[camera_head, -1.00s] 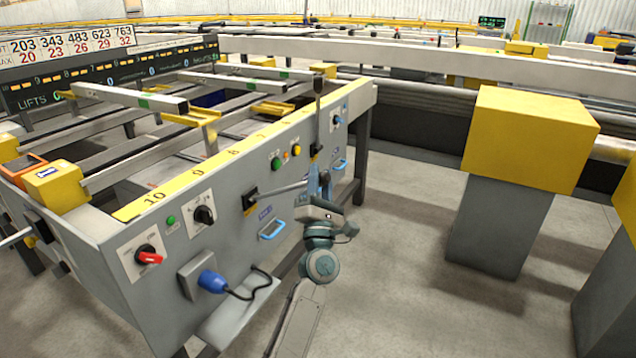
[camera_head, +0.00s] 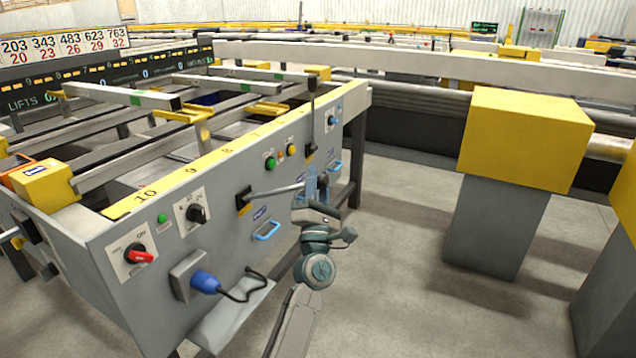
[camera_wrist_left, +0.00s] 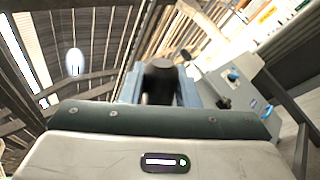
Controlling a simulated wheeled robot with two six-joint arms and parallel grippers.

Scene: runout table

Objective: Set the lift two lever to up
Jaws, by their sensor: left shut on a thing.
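A grey lever (camera_head: 278,190) sticks out nearly level from a black slot plate (camera_head: 243,201) on the grey front panel. A blue label, too small to read, sits by it. My left gripper (camera_head: 316,188) is at the lever's outer end, shut on it. In the left wrist view a dark round knob (camera_wrist_left: 160,80) lies between the blue-grey fingers of my left gripper (camera_wrist_left: 160,95). A second lever (camera_head: 312,90) stands upright from another slot further right on the panel. I cannot read which lever is lift two. My right gripper is not in view.
The panel carries a red rotary switch (camera_head: 140,256), a black selector (camera_head: 197,214), a blue plug (camera_head: 205,282) with a cable, green and yellow buttons and a blue handle (camera_head: 267,231). A yellow-topped post (camera_head: 525,140) stands right. Open floor lies between.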

